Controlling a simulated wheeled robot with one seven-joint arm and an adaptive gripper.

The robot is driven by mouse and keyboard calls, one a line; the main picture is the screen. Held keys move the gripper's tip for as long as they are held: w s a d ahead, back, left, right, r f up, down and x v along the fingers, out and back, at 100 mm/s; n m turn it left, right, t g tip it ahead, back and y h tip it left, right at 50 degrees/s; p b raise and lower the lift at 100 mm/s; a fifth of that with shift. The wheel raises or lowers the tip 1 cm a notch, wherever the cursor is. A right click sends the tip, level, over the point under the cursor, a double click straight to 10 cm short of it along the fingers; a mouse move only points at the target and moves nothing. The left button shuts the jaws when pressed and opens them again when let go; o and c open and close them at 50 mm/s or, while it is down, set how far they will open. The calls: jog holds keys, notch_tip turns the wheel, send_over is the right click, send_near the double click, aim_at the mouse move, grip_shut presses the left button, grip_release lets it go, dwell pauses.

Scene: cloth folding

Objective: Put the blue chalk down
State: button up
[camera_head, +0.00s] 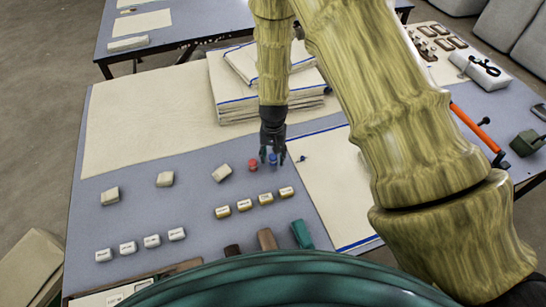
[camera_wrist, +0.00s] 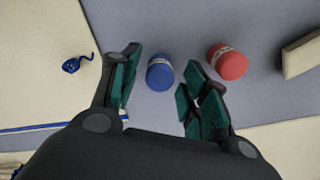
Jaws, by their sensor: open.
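The blue chalk (camera_wrist: 160,75) is a short blue cylinder with a pale band. In the wrist view it stands on the grey-blue table between and just beyond my open fingertips, with a visible gap on both sides. It also shows in the head view (camera_head: 273,159) under my gripper (camera_head: 272,150). My gripper is open and empty in the wrist view (camera_wrist: 158,88). A similar red chalk (camera_wrist: 228,63) stands beside it, outside the fingers; in the head view the red chalk (camera_head: 253,165) is just left of the blue one.
A cream cloth with a blue edge (camera_head: 335,190) lies to the right, with a small blue item (camera_head: 302,159) on it. Folded cloths (camera_head: 235,95) are stacked behind. Pale blocks (camera_head: 222,173) and labelled pieces (camera_head: 245,205) stand nearby. The grey-blue table is bare at left (camera_head: 140,215).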

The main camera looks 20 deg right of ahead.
aim_at(273, 156)
notch_tip(273, 156, up, 11)
jog(key=b, duration=0.2)
dwell(0.5)
dwell(0.4)
